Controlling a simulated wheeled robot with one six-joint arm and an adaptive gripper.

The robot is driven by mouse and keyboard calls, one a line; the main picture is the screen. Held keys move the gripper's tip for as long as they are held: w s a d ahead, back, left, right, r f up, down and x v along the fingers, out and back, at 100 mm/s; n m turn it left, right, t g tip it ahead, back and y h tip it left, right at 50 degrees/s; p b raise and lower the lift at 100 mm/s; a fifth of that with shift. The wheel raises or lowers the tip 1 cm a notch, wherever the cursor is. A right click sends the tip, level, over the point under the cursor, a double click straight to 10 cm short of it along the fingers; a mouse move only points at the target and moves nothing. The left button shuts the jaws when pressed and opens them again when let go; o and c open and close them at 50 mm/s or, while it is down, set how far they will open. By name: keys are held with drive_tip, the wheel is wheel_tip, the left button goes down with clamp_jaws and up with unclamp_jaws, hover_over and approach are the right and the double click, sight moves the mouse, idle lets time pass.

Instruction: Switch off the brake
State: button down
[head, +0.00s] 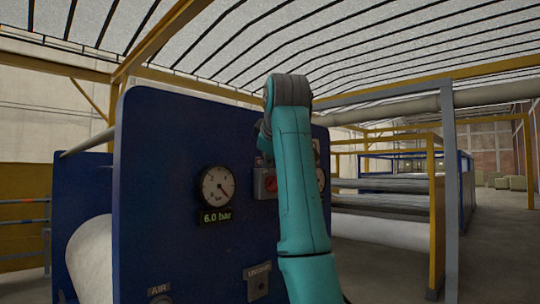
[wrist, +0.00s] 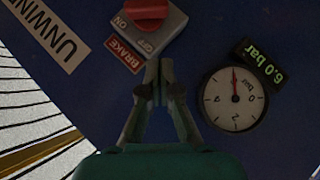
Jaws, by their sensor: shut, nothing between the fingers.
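The brake switch is a grey box (wrist: 172,28) with a red knob (wrist: 147,9) and ON and OFF marks, at the top of the wrist view. The top edge of that view cuts the knob, and I cannot tell which mark it points to. A red BRAKE label (wrist: 125,55) sits beside the box. My gripper (wrist: 159,62) is shut and empty, its fingertips in front of the panel by the OFF side of the box. I cannot tell whether they touch it. In the head view the switch (head: 270,184) is partly behind my teal arm, which hides the gripper.
A blue panel (head: 150,200) carries a round gauge (head: 218,186) with a green 6.0 bar display (head: 216,217). An UNWIND label (wrist: 47,35) is at the wrist view's left. A pale roller (head: 92,258) lies left of the panel. Yellow-framed machinery stands behind on the right.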

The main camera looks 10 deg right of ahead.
sight(270, 186)
drive_tip(key=x, duration=0.5)
drive_tip(key=shift+s+d, duration=0.1)
drive_tip(key=shift+d, duration=0.05)
drive_tip(key=shift+w+d+f, duration=0.35)
drive_tip(key=shift+d+f, duration=0.35)
drive_tip(key=shift+f, duration=0.1)
drive_tip(key=shift+w+d+f, duration=0.25)
drive_tip(key=shift+d+f, duration=0.05)
drive_tip(key=shift+f, duration=0.15)
drive_tip(key=shift+f+n+t+h, duration=0.35)
drive_tip(key=shift+n+t+h, duration=0.05)
drive_tip(key=shift+t, duration=0.1)
drive_tip(key=shift+w+d+f+n+t+h, duration=0.3)
drive_tip(key=shift+f+n+t, duration=0.45)
drive_tip(key=shift+n+t, duration=0.9)
drive_tip(key=shift+w+d+f+n+t+h, duration=0.1)
drive_tip(key=shift+d+f+n+t+h, duration=0.25)
drive_tip(key=shift+f+n+t, duration=0.85)
drive_tip(key=shift+w+d+f+n+t+h, duration=0.25)
drive_tip(key=shift+d+f+n+t, duration=0.1)
drive_tip(key=shift+n+t, duration=1.65)
drive_tip(key=shift+n+g, duration=0.25)
